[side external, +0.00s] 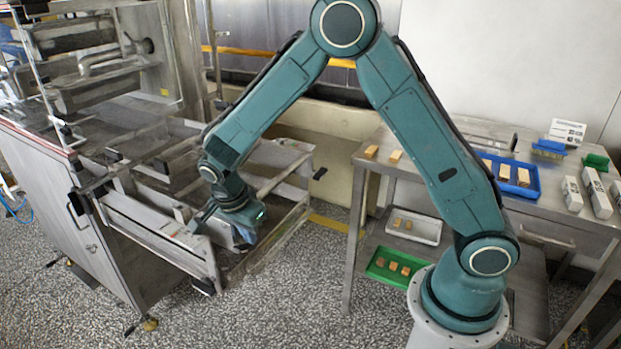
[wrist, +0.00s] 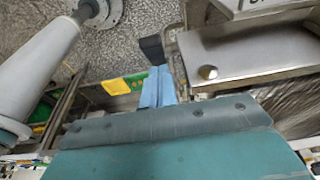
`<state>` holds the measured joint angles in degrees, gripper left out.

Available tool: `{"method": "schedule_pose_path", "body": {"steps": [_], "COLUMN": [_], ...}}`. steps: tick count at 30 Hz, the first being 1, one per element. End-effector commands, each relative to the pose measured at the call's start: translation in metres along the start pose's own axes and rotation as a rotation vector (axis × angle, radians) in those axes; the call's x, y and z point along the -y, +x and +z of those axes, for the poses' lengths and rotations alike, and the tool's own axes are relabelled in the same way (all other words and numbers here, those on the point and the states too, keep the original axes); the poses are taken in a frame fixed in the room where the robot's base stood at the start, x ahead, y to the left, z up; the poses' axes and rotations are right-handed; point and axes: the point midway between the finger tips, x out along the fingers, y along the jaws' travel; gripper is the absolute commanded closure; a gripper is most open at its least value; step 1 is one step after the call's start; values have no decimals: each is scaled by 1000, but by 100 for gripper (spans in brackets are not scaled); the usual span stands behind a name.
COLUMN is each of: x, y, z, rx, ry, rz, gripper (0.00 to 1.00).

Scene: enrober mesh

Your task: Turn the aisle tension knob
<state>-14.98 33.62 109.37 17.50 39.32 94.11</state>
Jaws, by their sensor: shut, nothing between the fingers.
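My gripper (side external: 243,236) is low over the mesh conveyor frame of the steel machine in the side view, its blue fingers partly hidden. In the wrist view the blue fingers of my gripper (wrist: 156,82) are together with nothing seen between them. A black knob-like part (wrist: 152,48) shows just past their tips; I cannot tell whether they touch it. In the side view a black knob (side external: 319,174) sticks out at the frame's right end, and another black part (side external: 204,286) sits at its lower front corner. I cannot tell which is the aisle tension knob.
A steel table (side external: 345,240) stands right of the machine, with a blue tray (side external: 535,190) and white boxes (side external: 596,192) on top. A green tray (side external: 372,272) and a white tray (side external: 436,240) lie below. Speckled floor separates machine and table.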

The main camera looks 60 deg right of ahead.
Motion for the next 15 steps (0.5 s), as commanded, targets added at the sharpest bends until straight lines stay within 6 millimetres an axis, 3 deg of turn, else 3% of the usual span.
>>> {"method": "schedule_pose_path", "body": {"steps": [15], "x": [-1], "y": [13], "z": [2], "rx": [1], "ry": [-3], "rz": [5], "gripper": [100]}}
